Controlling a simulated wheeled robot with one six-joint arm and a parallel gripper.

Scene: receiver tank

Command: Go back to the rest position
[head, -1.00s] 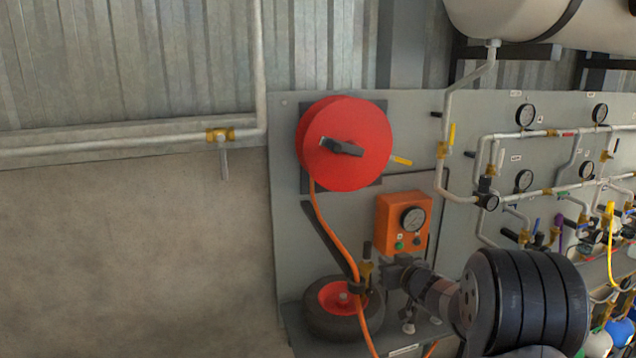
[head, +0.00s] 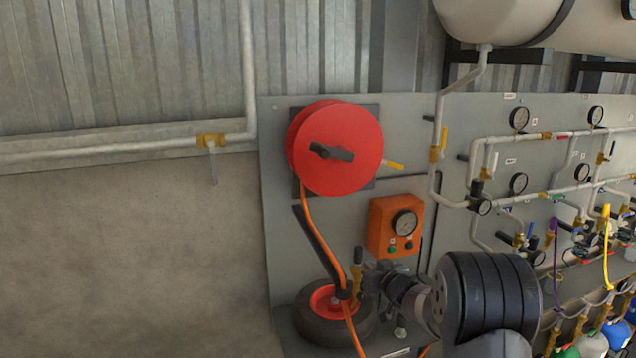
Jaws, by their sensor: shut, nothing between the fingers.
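My gripper (head: 368,279) shows in the head view at the lower middle, at the end of my dark arm, which comes in from the lower right. It is small and dark in this view, and its fingers are shut with nothing between them.
A red hose reel (head: 341,150) hangs on the grey panel (head: 400,125), above an orange gauge box (head: 381,228). A wheel with a red hub (head: 312,318) stands below. Pipes, gauges and valves fill the right.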

